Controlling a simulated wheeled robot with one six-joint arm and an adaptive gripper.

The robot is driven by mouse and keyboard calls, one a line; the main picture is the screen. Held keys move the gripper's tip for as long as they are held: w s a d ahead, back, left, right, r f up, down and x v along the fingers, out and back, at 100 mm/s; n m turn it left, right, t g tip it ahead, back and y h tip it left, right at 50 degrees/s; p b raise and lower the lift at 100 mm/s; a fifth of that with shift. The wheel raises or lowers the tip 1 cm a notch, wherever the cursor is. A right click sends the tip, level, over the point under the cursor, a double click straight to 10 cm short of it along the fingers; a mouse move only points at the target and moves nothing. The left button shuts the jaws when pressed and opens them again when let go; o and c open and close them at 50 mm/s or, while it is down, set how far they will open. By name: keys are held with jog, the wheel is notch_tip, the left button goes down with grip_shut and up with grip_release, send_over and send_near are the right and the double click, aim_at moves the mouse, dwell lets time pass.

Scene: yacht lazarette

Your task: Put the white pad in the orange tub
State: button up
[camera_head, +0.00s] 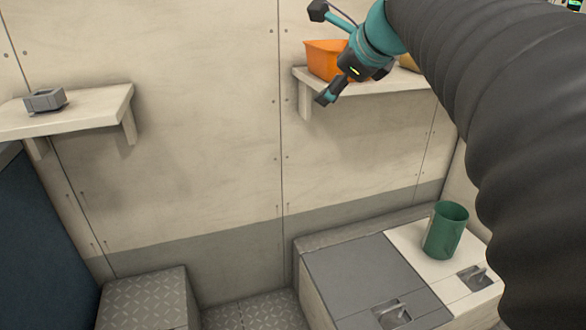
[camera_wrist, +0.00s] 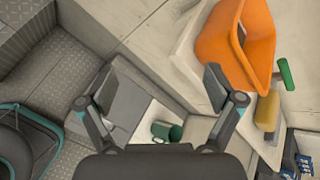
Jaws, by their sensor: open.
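The orange tub (camera_head: 322,58) stands on the right wall shelf, partly behind my gripper in the head view. In the wrist view the orange tub (camera_wrist: 232,50) is at the upper right, beyond the right finger. My gripper (camera_wrist: 160,88) is open, its two fingers wide apart with nothing between them. In the head view it is raised in front of the tub and the shelf; I cannot tell whether it touches either. I cannot make out a white pad in either view.
The right shelf (camera_head: 302,78) also holds a yellowish object (camera_wrist: 267,112). A green cup (camera_head: 446,230) stands on the bench locker (camera_head: 365,270). The left shelf (camera_head: 75,113) holds a small grey block-like item (camera_head: 45,99). The wall between the shelves is bare.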

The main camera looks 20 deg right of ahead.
jog(key=s+a+f+n+g, duration=0.2)
jog(key=s+a+f+n, duration=0.3)
jog(key=s+f+n, duration=0.5)
jog(key=s+a+f+n+g+h, duration=0.1)
jog(key=s+a+f+n+g, duration=0.2)
jog(key=s+f+n, duration=0.8)
notch_tip(320, 180, down, 6)
jog(key=a+n, duration=0.2)
jog(key=n, duration=0.2)
jog(key=shift+s+f, duration=0.1)
